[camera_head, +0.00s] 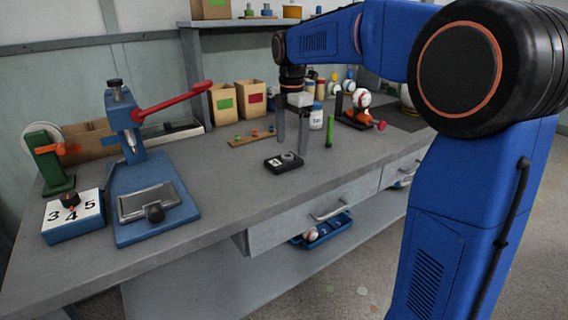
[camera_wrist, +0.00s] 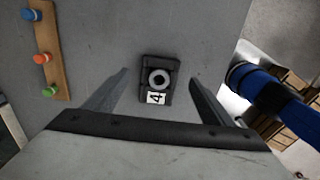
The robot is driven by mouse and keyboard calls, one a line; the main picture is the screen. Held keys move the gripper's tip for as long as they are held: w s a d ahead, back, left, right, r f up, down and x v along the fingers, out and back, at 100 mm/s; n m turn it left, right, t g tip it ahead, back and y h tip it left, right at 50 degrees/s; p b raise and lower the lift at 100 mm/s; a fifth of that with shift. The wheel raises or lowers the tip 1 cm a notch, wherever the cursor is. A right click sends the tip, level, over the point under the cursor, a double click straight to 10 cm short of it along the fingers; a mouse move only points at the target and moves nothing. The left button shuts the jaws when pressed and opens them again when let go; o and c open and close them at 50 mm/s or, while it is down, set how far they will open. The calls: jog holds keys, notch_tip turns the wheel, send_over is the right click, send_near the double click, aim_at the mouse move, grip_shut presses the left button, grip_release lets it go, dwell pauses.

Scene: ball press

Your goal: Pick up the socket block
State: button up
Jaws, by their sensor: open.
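The socket block (camera_head: 284,165) is a small black block with a grey ring on top and a white label with a 4. It lies flat on the workbench near the front edge. In the wrist view the socket block (camera_wrist: 148,66) sits between the fingers, near their tips in the picture. My gripper (camera_head: 292,149) points down above the block, with its fingers apart and nothing held. In the wrist view my gripper (camera_wrist: 159,77) has one finger on each side of the block, with gaps showing.
A wooden strip with coloured pegs (camera_head: 252,139) lies behind the block. A green post (camera_head: 330,131) stands to its right. A blue press with a red lever (camera_head: 150,195) and a dial box (camera_head: 73,227) stand at left. The bench between press and block is clear.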

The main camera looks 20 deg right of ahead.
aim_at(292, 154)
jog(key=shift+d+f, duration=0.15)
jog(key=shift+f, duration=1)
jog(key=shift+d+f, duration=0.1)
jog(key=shift+f, duration=1)
jog(key=c, duration=1.2)
